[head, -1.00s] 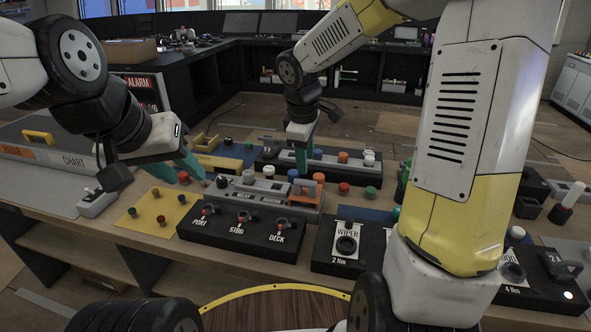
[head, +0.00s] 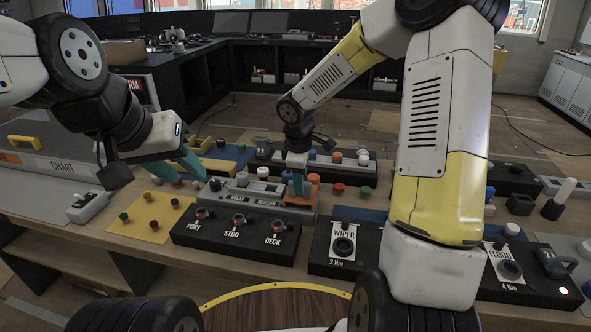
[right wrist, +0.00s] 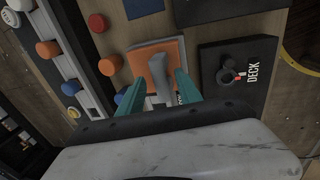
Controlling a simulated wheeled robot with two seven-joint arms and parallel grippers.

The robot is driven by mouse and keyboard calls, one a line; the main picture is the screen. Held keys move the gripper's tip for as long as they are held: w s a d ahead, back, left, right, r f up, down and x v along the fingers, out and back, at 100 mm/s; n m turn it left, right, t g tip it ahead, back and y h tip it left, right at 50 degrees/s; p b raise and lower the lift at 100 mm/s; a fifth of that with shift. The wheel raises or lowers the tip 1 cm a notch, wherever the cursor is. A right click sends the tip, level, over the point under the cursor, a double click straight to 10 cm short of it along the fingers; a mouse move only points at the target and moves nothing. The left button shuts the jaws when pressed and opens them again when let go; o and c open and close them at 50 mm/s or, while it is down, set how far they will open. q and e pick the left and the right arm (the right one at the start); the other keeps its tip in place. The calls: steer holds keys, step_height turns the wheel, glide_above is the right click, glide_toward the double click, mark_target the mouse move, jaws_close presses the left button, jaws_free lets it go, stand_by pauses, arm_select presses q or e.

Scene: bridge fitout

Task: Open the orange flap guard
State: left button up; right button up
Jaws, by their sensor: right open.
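The orange flap guard (head: 313,179) sits at the right end of the grey panel behind the DECK switch. In the right wrist view the orange guard (right wrist: 150,54) lies just ahead of my fingers, with a grey lever-like part (right wrist: 158,78) over it. My right gripper (head: 298,184) is open over the guard. Its teal fingers stand on either side of the grey part in the right wrist view (right wrist: 157,92); I cannot tell whether they touch it. My left gripper (head: 192,166) hangs near the left end of the grey panel, and its finger gap is not clear.
A black box (head: 232,240) with PORT, STBD and DECK switches stands in front. The WIPER box (head: 343,262) is to its right. A yellow plate (head: 150,219) with small knobs lies at left. Several coloured buttons stand behind the guard.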

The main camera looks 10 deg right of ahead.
jaws_close()
steer(key=shift+r, duration=0.1)
stand_by(1.2)
